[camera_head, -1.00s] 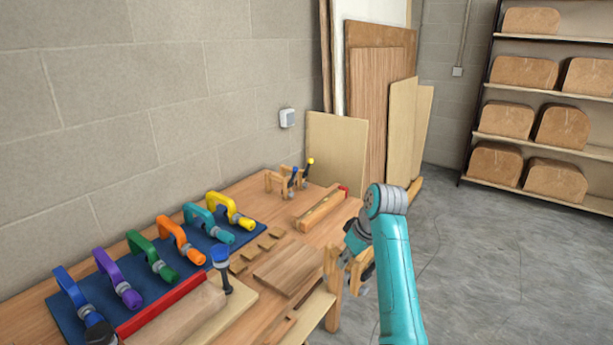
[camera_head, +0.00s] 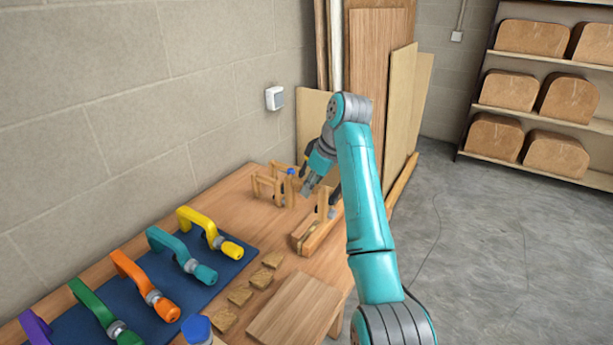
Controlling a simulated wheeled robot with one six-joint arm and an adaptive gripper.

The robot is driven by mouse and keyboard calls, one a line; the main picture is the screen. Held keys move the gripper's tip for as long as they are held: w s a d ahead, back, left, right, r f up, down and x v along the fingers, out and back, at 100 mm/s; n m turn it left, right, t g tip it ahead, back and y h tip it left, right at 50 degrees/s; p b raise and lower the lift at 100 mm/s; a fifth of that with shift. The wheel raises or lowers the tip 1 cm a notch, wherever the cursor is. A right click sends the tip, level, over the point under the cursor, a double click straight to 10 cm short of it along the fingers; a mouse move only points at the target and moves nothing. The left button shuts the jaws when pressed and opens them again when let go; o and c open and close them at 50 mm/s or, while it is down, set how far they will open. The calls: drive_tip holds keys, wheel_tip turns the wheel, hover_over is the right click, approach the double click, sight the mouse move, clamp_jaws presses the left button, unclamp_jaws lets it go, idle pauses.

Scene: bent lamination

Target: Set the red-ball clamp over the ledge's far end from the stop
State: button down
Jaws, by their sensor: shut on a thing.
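My gripper (camera_head: 322,198) is above the back part of the table and shut on a small wooden clamp (camera_head: 322,204). The clamp shows just over the wooden ledge (camera_head: 309,239), and I cannot tell whether it touches it. Its ball does not show. The ledge's near end is bare; its other end is hidden by the clamp, the gripper and my arm. Other wooden clamps, one with a blue ball (camera_head: 291,172), stand on the table left of my gripper.
Yellow (camera_head: 196,217), teal (camera_head: 172,243), orange and green clamps lie on a blue mat (camera_head: 235,266) at left. Several small wooden blocks (camera_head: 240,295) and a flat board (camera_head: 295,308) lie in front of the ledge. Boards lean behind the table.

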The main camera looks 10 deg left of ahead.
drive_tip(key=shift+f, duration=1.95)
drive_tip(key=shift+d+f, duration=0.1)
drive_tip(key=shift+f, duration=0.45)
drive_tip(key=shift+f, duration=2.1)
drive_tip(key=shift+f, duration=0.3)
drive_tip(key=shift+f, duration=1.55)
drive_tip(key=shift+f, duration=0.3)
drive_tip(key=c, duration=0.9)
unclamp_jaws()
